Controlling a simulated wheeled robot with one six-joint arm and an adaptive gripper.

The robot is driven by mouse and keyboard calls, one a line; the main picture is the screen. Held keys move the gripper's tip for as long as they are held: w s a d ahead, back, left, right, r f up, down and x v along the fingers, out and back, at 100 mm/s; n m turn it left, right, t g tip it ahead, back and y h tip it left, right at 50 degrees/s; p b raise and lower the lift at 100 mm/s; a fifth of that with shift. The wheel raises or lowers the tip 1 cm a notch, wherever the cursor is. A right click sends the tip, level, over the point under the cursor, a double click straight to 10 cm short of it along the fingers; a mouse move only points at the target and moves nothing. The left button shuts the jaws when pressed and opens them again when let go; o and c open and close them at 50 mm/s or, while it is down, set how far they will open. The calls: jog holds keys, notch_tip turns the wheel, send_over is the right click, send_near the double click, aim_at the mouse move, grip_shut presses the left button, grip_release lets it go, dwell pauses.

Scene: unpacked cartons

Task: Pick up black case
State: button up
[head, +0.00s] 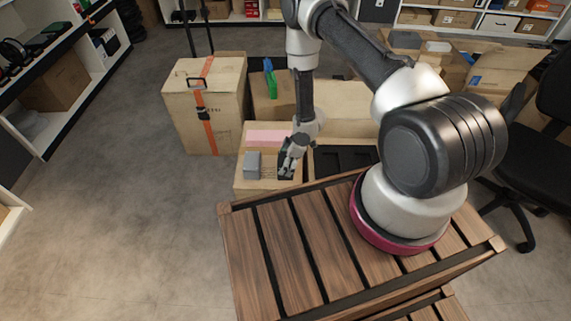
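My gripper (287,166) points down over the light box (242,185) in the middle of the head view. A small dark shape, perhaps the black case, shows right at its fingertips. It is too small and too covered by the fingers to tell it from the gripper itself. I cannot tell whether the fingers are open or closed on it. A grey block (253,164) stands just left of the gripper. A pink flat item (268,138) lies behind it.
A black tray-like item (345,158) lies right of the gripper, partly hidden by my arm. A tall strapped carton (203,105) stands at the back left. A green item (270,80) stands in a carton behind. An office chair (530,150) is at right. Floor at left is clear.

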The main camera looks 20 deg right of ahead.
notch_tip(320, 180, up, 18)
dwell(0.4)
jog(key=shift+f, duration=0.1)
